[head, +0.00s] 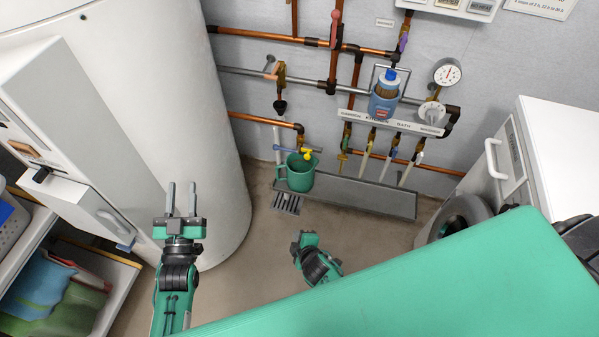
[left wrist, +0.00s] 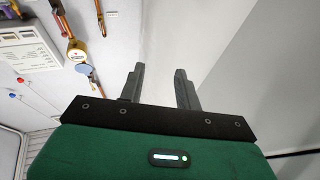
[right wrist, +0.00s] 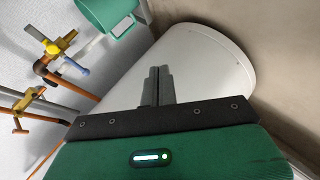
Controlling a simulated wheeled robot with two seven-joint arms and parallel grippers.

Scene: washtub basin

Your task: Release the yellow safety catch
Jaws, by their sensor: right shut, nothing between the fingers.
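A small yellow part (head: 306,156) shows in the head view on a tap at the end of a copper pipe, just above a green jug. In the right wrist view a yellow-orange tap fitting (right wrist: 54,47) with a blue lever (right wrist: 76,68) is at upper left; I cannot tell which yellow part is the catch. My right gripper (head: 298,243) is below the jug in the head view; in the right wrist view its fingers (right wrist: 158,72) are together and empty, apart from the tap. My left gripper (head: 181,186) is open and empty before the white cylinder; its fingers (left wrist: 160,72) are apart.
The green jug (head: 300,176) stands near a floor grate (head: 288,202). A grey ledge (head: 365,197) runs along the wall under several pipes. The large white cylinder (head: 150,90) is at left, and a white cabinet (head: 555,135) at right. Open floor lies between.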

